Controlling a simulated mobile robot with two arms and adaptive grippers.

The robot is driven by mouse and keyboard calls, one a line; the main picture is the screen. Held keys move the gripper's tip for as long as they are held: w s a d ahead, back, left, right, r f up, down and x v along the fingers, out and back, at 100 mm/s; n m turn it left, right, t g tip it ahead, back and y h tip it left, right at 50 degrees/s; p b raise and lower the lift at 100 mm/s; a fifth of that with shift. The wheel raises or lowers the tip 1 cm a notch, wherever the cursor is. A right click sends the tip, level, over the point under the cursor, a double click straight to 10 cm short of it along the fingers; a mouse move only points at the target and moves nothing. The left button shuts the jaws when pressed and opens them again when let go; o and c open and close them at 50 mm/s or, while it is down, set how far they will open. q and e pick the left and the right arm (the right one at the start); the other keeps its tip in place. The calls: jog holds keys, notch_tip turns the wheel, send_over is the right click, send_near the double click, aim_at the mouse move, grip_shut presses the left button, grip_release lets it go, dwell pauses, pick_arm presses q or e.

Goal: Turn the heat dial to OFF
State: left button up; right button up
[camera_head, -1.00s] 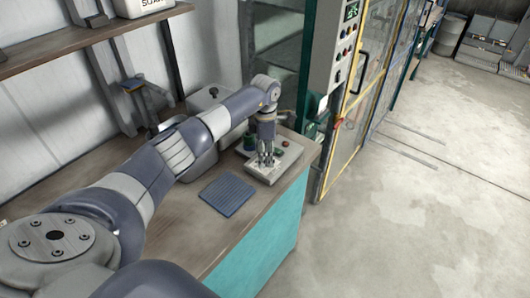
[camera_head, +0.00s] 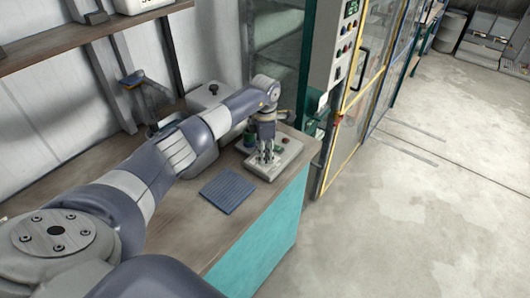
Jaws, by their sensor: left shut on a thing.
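A light grey control box (camera_head: 284,163) lies on the wooden bench near its right end. It has a small red button or lamp on its top at the right. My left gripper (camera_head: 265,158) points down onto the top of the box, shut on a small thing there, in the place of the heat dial. The dial itself is hidden by the fingers, and its setting cannot be read. My right gripper is not in view.
A blue ribbed mat (camera_head: 228,191) lies on the bench (camera_head: 190,235) in front of the box. A green object (camera_head: 249,137) stands close behind the gripper. A grey cabinet with buttons (camera_head: 345,45) and a yellow-framed door stand to the right. The floor at right is open.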

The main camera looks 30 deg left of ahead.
pick_arm(q)
jog(key=n+b, duration=0.1)
jog(key=n, duration=0.2)
jog(key=n+b, duration=0.1)
jog(key=n, duration=0.7)
jog(key=shift+w+r+n, duration=0.1)
jog(key=shift+n, duration=2.1)
jog(key=shift+a, duration=0.1)
jog(key=o, duration=1.1)
